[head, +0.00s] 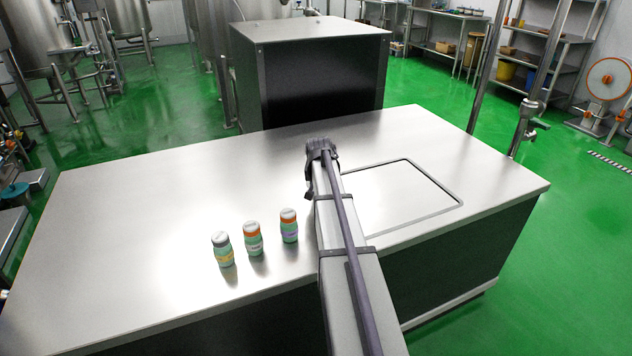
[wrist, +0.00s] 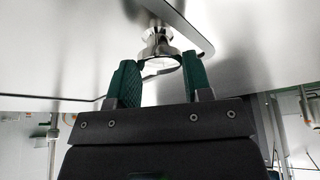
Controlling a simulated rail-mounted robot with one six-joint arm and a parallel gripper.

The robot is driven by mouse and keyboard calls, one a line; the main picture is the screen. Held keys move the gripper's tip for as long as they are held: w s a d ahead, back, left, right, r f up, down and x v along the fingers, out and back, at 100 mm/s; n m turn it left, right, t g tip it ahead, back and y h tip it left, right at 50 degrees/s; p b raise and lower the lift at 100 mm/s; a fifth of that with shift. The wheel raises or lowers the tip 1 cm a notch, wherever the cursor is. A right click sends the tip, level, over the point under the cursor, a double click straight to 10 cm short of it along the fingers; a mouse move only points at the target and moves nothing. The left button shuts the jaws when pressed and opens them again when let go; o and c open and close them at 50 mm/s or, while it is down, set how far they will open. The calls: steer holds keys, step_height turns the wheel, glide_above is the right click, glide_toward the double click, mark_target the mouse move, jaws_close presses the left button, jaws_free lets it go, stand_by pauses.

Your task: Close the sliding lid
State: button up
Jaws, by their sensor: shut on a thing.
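The sliding lid (head: 405,195) is a flat metal panel with a dark rounded outline in the right part of the steel counter. Its left side is hidden behind my arm in the head view. In the wrist view, my gripper (wrist: 160,66) has its two green fingers on either side of a round metal knob (wrist: 158,42) and is shut on it. The knob stands on the shiny metal surface near a dark curved edge. My fingers and the knob are hidden in the head view. I cannot tell how much of the opening is covered.
A large box-shaped machine (head: 320,80) stands behind the counter. The counter's left side is clear.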

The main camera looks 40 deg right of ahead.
steer(key=shift+a, duration=0.2)
steer(key=o, duration=1.3)
steer(key=shift+w+a, duration=0.1)
steer(key=shift+r, duration=0.1)
steer(key=p+v, duration=1)
steer(key=shift+r, duration=0.25)
